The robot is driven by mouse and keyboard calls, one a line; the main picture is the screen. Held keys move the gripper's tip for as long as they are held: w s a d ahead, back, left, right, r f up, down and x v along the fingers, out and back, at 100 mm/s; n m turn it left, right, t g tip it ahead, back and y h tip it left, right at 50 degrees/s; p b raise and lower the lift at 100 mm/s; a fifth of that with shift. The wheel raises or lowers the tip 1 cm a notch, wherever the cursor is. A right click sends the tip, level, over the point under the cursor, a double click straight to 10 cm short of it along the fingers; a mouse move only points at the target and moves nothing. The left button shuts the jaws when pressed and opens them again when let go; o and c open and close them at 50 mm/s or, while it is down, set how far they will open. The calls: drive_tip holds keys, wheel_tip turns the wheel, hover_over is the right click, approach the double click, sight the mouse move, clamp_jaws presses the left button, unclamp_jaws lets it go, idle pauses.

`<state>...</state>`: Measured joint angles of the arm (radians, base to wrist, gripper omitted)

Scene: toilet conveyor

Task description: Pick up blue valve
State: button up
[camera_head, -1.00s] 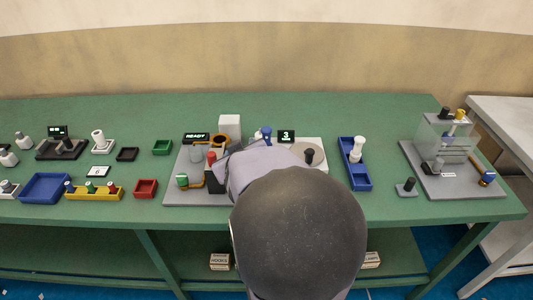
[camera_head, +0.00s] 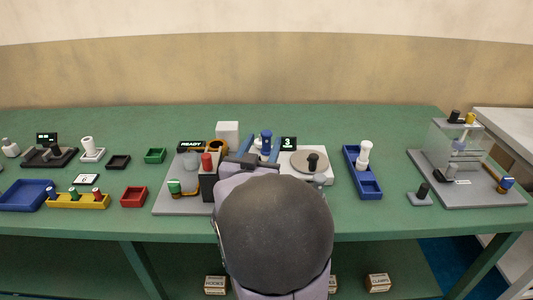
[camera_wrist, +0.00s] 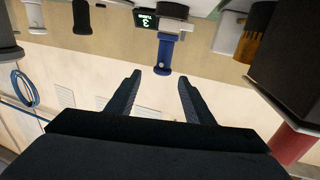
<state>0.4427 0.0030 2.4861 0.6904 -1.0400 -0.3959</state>
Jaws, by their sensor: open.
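The blue valve (camera_head: 266,139) stands upright at the back middle of the green table, just left of the small display reading 3. In the wrist view the valve (camera_wrist: 163,55) appears inverted, a blue stem with a rounded end hanging below a dark round part. My gripper (camera_head: 264,153) is open and empty. In the head view its fingers lie on either side of the valve's line. In the wrist view the gap between the fingertips (camera_wrist: 159,79) lines up with the valve's rounded end, with no clear contact. My arm hides the table in front of it.
A grey station with a red-topped post (camera_head: 207,162) stands close left of my gripper. A white box (camera_head: 228,131) is behind it. A white unit with a round plate (camera_head: 310,161) is close right. A blue tray (camera_head: 369,189) with a white piece lies farther right.

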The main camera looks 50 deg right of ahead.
sight(265, 137)
drive_tip(key=shift+f+p+x, duration=0.1)
drive_tip(key=shift+p+x, duration=0.05)
drive_tip(key=shift+x, duration=1.35)
drive_tip(key=shift+f+p+x, duration=0.15)
drive_tip(key=shift+x, duration=1.35)
drive_tip(key=shift+w+a, duration=0.15)
clamp_jaws()
